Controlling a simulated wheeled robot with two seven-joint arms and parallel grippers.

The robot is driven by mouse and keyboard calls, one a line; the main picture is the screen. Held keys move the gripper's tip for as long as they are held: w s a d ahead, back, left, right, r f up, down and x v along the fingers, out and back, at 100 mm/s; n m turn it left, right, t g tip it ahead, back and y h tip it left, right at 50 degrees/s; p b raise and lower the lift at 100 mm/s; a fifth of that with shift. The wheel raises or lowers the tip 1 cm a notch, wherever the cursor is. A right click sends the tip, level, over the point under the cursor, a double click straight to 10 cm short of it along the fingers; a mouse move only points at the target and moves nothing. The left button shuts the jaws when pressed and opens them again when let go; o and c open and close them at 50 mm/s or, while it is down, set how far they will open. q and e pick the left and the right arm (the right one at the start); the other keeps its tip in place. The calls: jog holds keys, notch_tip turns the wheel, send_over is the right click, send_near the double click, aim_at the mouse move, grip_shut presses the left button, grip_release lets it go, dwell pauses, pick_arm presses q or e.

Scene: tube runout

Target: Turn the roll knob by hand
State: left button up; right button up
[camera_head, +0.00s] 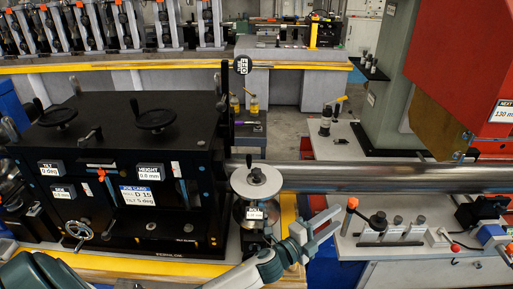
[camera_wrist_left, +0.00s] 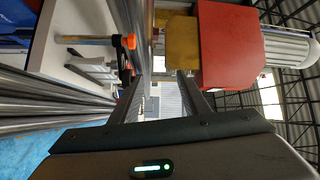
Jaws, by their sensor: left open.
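A grey round disc with a small dark centre piece (camera_head: 256,180) sits on a stand in front of the steel tube, at the right end of the black machine. A small label below it (camera_head: 255,213) seems to read "ROLL"; I cannot tell which part is the knob. My left gripper (camera_head: 328,222) is open and empty, to the right of the disc and apart from it, pointing right. Its two fingers (camera_wrist_left: 163,88) show in the left wrist view with nothing between them. My right gripper is not in view.
The black machine (camera_head: 110,170) bears two black handwheels on top, a silver handwheel (camera_head: 79,231), and readouts. The tube (camera_head: 380,178) runs right, past the red machine (camera_head: 470,60). An orange-knobbed lever (camera_head: 352,203) stands close to my left fingers; its orange end also shows in the wrist view (camera_wrist_left: 130,41).

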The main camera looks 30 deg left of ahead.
pick_arm(q)
jog(key=w+d+r+m+g+h+p, duration=0.1)
jog(key=d+r+m+g+h, duration=0.35)
jog(key=m, duration=0.65)
jog(key=d+r+m+g+h, duration=0.4)
jog(key=r+m+g, duration=0.15)
jog(key=m, duration=0.55)
jog(key=w+a+f+m+g+y+p, duration=0.1)
jog(key=a+m+g+y, duration=0.25)
jog(key=a, duration=0.55)
jog(key=w+a+f+m+g+y+p, duration=0.1)
jog(key=w+a+m+g+y, duration=0.1)
jog(key=a+m+y, duration=0.45)
jog(key=a+r+g+y, duration=0.1)
jog(key=a+r+y, duration=0.1)
jog(key=a, duration=0.8)
jog(key=s+a+r+y, duration=0.1)
jog(key=a+r+y, duration=0.2)
jog(key=a, duration=0.8)
jog(key=shift+s+a+r+n+g, duration=0.25)
jog(key=shift+r+n+g, duration=0.1)
jog(key=shift+r, duration=0.5)
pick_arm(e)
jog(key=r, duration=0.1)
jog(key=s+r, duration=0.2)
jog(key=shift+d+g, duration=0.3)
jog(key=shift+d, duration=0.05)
pick_arm(q)
jog(key=shift+f+y, duration=0.1)
jog(key=shift+y, duration=0.15)
